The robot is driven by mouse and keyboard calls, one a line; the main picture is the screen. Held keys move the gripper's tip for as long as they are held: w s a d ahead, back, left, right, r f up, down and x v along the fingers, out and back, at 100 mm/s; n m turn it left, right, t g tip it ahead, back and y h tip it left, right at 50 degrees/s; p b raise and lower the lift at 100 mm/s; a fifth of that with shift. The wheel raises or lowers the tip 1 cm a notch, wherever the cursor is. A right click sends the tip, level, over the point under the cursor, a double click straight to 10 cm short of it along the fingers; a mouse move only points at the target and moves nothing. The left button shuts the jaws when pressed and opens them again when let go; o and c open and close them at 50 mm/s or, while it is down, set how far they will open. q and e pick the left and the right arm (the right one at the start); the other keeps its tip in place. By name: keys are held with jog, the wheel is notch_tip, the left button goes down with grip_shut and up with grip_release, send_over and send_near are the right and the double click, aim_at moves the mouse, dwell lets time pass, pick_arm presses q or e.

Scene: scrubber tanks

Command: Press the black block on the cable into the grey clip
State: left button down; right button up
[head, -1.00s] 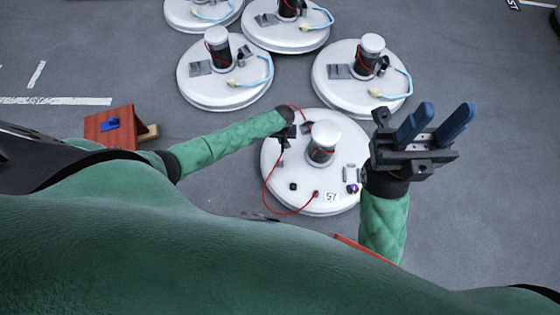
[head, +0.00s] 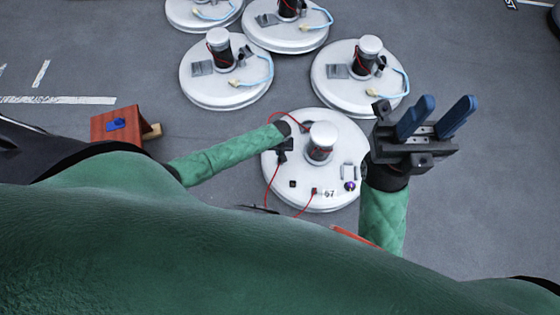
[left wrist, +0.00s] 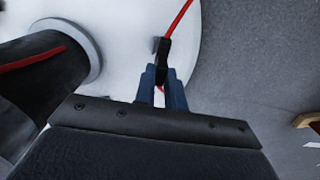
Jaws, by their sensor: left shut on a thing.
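The black block (left wrist: 163,55) on the red cable (left wrist: 179,18) is between the blue fingertips of my left gripper (left wrist: 163,88) in the left wrist view. The gripper is shut on it. A small grey piece (left wrist: 155,44), which may be the grey clip, shows close beside the block. I cannot tell whether they touch or whether the block is seated. In the head view my left gripper (head: 284,153) is over the left part of the near white lid (head: 328,198), partly hidden by its arm. My right gripper (head: 434,118) is open and empty, right of the lid.
A white-capped black cylinder (head: 320,143) stands mid-lid, right of my left gripper. A grey bracket (head: 348,171) and a small black square (head: 292,184) are also on the lid. Several similar lids stand behind. A red-brown box (head: 117,126) stands left.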

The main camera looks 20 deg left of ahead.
pick_arm(q)
jog(key=shift+f+b, duration=1.35)
jog(key=shift+f, duration=0.9)
jog(key=shift+p, duration=0.6)
jog(key=shift+f+b, duration=0.65)
jog(key=shift+f, duration=0.3)
jog(key=c, duration=0.9)
grip_release()
